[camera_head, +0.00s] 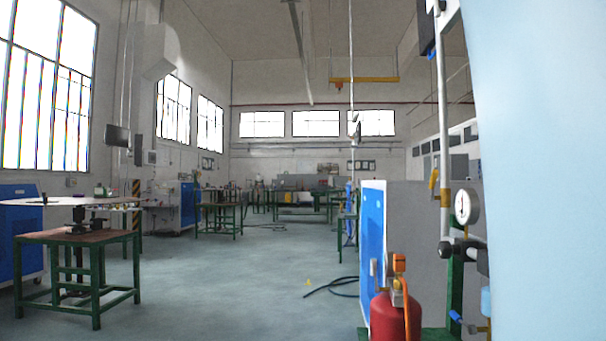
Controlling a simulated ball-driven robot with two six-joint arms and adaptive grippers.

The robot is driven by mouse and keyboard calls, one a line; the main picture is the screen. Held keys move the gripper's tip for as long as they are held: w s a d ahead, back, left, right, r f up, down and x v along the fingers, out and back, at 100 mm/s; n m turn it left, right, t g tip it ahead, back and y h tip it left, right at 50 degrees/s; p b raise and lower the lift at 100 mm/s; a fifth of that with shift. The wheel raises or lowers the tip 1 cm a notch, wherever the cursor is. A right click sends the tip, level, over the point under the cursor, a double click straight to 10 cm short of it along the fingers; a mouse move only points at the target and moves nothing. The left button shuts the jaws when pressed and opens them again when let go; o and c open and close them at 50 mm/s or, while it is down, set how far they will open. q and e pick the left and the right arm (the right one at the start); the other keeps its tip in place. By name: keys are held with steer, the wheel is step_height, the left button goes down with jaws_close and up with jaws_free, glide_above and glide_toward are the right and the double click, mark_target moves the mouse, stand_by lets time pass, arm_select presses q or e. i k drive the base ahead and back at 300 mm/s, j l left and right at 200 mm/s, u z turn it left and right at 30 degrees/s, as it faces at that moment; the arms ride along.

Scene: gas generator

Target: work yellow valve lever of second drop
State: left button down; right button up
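A grey vertical pipe drop (441,130) runs down at the right. A small yellow lever-like part (434,182) sits beside this pipe, and a yellow band (445,197) shows on the pipe just below it. I cannot tell whether the lever is open or closed. A round white pressure gauge (467,206) is to the right of the pipe. A black fitting (447,249) is at the pipe's lower end. Farther back, another thin vertical line (351,75) hangs from above, with a dark round part on it. Neither of my grippers is in view.
A red cylinder (393,318) with an orange-topped valve stands at the bottom right, before a blue and grey cabinet (412,225). A large pale blue surface (545,170) fills the right edge. A green-legged table (75,240) stands left.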

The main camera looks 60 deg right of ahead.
mark_target(434, 173)
steer(key=i+j+z, duration=0.35)
steer(key=i+j, duration=0.3)
steer(key=i+z, duration=0.2)
steer(key=z, duration=0.2)
steer(key=i+z, duration=0.25)
steer(key=z, duration=0.15)
steer(key=i+z, duration=0.2)
steer(key=z, duration=0.15)
steer(key=i+j+z, duration=0.15)
steer(key=z, duration=0.25)
steer(key=i, duration=0.05)
